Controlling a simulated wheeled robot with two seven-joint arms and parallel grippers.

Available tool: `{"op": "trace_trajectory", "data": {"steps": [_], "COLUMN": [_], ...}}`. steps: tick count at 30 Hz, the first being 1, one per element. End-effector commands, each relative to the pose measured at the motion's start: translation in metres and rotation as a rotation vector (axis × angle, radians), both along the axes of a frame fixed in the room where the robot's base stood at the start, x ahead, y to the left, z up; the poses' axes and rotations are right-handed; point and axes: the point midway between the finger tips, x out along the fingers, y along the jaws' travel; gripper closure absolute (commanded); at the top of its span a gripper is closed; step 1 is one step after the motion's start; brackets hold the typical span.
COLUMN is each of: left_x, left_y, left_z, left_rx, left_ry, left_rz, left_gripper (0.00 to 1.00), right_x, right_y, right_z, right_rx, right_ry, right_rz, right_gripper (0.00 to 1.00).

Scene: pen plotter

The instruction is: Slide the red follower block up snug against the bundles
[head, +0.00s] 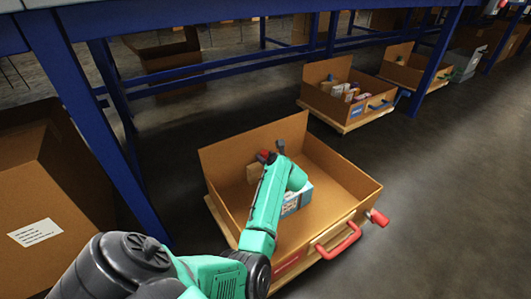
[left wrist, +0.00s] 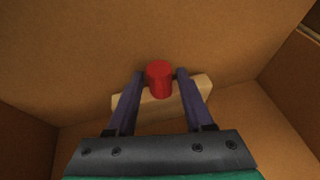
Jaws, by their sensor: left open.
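The follower block shows in the left wrist view as a pale wooden bar (left wrist: 188,93) with a red round knob (left wrist: 160,80) on it. My left gripper (left wrist: 160,74) is open, with one finger on each side of the knob; I cannot tell whether they touch it. In the head view the left gripper (head: 273,153) reaches into a cardboard drawer (head: 345,187), near its back left wall. Part of the pale block (head: 254,173) shows left of it. A blue and white printed bundle (head: 297,200) lies nearer the drawer's front, partly hidden by my arm. My right gripper is not in view.
The drawer has a red front handle (head: 338,241) and a red knob (head: 378,217) at its corner. A blue table leg (head: 95,130) stands to the left, beside a large carton (head: 45,190). Other filled drawers (head: 345,98) stand behind. The floor at right is clear.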

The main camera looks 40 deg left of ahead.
Motion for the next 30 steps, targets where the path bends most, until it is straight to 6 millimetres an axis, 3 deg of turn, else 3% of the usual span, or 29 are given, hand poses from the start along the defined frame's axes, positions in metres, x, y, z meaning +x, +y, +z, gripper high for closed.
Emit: {"op": "trace_trajectory", "data": {"steps": [9,10,14,30], "left_x": [-0.0011,-0.0011,-0.0011,-0.0011], "left_y": [0.003,0.0028,0.0028,0.0025], "left_z": [-0.0028,-0.0028,-0.0029,-0.0032], "left_rx": [0.001,0.001,0.001,0.0], "left_ry": [0.0,0.0,0.0,0.001], "left_rz": [0.0,0.0,0.0,0.0], "left_gripper": [0.48,0.52,1.0,1.0], "right_x": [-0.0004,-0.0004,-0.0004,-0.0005], "right_y": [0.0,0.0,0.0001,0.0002], "right_z": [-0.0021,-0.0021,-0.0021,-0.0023], "right_rx": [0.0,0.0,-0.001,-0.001], "right_ry": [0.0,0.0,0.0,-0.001], "right_rz": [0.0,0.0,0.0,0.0], "right_gripper": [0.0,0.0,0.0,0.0]}}
